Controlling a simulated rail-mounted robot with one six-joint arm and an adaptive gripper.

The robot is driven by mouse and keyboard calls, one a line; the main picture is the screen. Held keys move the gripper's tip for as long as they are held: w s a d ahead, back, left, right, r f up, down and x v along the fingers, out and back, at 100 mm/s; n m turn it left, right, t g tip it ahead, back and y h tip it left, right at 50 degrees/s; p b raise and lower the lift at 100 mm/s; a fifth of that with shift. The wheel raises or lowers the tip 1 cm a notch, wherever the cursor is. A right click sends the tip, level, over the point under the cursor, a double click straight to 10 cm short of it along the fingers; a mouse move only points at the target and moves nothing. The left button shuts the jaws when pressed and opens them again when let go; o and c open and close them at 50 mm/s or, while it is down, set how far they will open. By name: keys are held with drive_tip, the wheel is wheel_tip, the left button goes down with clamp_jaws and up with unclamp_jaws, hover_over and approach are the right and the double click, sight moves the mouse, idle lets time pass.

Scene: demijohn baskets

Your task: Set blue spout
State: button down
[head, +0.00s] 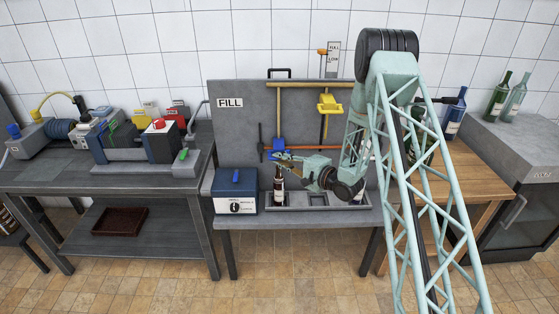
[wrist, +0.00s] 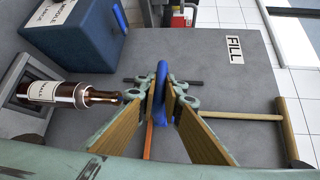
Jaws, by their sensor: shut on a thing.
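My gripper (head: 278,157) is closed on a blue piece, which I take to be the blue spout (wrist: 161,88). In the wrist view the blue piece stands edge-on between the two fingers; part of it is hidden by them. A brown bottle (head: 279,190) with a white label stands upright in the grey rack (head: 318,200), below the gripper. In the wrist view the bottle (wrist: 68,93) points its neck toward the fingers, with a gap between the mouth and the blue piece.
A blue-topped box (head: 236,192) stands left of the bottle. The grey FILL panel (head: 230,125) rises behind, with a wooden bar (head: 310,85) and a yellow piece (head: 329,105). Green bottles (head: 498,97) stand on the right cabinet. Machines crowd the left bench (head: 50,178).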

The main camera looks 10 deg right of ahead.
wheel_tip(320, 180, up, 22)
drive_tip(key=p, duration=0.9)
drive_tip(key=shift+p, duration=0.3)
drive_tip(key=shift+w+r, duration=0.1)
drive_tip(key=c, duration=3.2)
unclamp_jaws()
drive_tip(key=o, duration=0.5)
drive_tip(key=shift+c, duration=0.2)
drive_tip(key=shift+s+d, duration=0.1)
drive_tip(key=shift+s, duration=0.1)
drive_tip(key=v, duration=1.1)
drive_tip(key=shift+s+d, duration=0.2)
drive_tip(key=shift+s, duration=0.05)
